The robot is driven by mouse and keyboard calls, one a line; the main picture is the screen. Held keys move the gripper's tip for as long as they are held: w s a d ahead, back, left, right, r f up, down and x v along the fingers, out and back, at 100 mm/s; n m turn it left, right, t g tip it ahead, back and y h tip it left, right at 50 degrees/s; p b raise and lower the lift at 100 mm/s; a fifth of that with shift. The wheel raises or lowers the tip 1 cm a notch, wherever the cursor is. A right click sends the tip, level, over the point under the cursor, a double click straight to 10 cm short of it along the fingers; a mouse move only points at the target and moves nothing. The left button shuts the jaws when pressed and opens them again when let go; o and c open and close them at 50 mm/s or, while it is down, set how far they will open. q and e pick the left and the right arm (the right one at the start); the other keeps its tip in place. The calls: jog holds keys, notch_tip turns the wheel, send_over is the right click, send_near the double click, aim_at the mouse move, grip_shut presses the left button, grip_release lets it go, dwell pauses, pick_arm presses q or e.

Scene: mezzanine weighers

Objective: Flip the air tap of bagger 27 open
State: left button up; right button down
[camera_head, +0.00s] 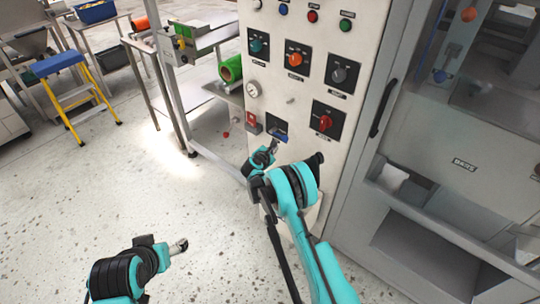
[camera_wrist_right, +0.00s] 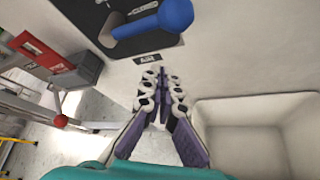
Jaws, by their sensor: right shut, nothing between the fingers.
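A tap with a blue handle is on a dark plate low on the pale control panel; it shows in the head view (camera_head: 280,136) and large at the top of the right wrist view (camera_wrist_right: 172,19). Its handle lies crosswise, its thick knob end to the right. My right gripper (camera_head: 273,146) is shut and empty, just below the tap and apart from the handle in the wrist view (camera_wrist_right: 162,78). My left gripper (camera_head: 181,245) is low over the floor, far from the panel; its fingers are too small to judge.
Rotary switches, including a red one (camera_head: 325,122), and a gauge (camera_head: 253,90) surround the tap. A red box (camera_wrist_right: 42,52) is left of it. An open bin (camera_wrist_right: 245,130) is below right. A door handle (camera_head: 382,107) stands right.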

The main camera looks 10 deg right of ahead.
jog(key=shift+s+d+r+b, duration=0.25)
jog(key=shift+d+r, duration=0.35)
jog(key=shift+r, duration=0.15)
jog(key=shift+s+d+r+b, duration=0.2)
jog(key=shift+d+r, duration=0.35)
jog(key=shift+r, duration=0.2)
jog(key=shift+r, duration=0.1)
jog(key=shift+r, duration=0.15)
